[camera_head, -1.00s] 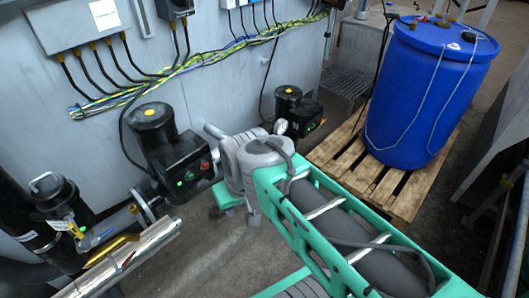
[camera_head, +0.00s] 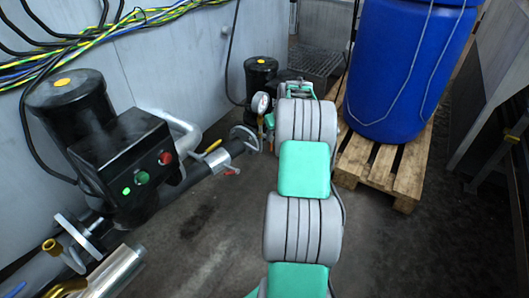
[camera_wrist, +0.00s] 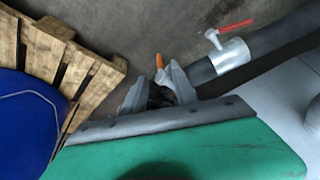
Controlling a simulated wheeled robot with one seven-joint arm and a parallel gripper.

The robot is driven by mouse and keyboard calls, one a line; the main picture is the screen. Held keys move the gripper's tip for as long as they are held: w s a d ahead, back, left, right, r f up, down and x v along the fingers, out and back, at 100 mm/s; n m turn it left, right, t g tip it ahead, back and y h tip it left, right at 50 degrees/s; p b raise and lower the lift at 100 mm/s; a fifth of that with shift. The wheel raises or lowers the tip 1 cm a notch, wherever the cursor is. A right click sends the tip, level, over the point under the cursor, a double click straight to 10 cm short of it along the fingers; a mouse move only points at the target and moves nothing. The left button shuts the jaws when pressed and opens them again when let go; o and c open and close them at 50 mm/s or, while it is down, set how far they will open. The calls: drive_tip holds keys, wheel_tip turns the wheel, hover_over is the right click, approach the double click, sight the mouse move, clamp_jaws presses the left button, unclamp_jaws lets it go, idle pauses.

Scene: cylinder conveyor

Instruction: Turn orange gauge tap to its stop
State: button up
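The orange gauge tap (camera_head: 269,121) shows as a small orange spot just below the round white pressure gauge (camera_head: 260,103), left of my arm in the head view. In the wrist view the orange tap handle (camera_wrist: 158,61) sticks out just beyond and between the fingertips of my gripper (camera_wrist: 158,82). The two grey fingers are apart, with a dark part between them. I cannot tell whether either finger touches the tap. In the head view my own arm hides most of the gripper.
A pipe with a red lever (camera_wrist: 234,25) runs close to the right of my gripper. A black pump (camera_head: 110,150) stands at the left. A blue barrel (camera_head: 405,70) on a wooden pallet (camera_head: 385,165) stands at the right. Open floor lies left of my arm.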

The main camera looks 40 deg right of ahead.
sight(271, 143)
drive_tip(key=b+x, duration=0.1)
drive_tip(key=x, duration=0.6)
drive_tip(key=shift+w+f+b, duration=0.25)
drive_tip(key=shift+b, duration=0.15)
clamp_jaws()
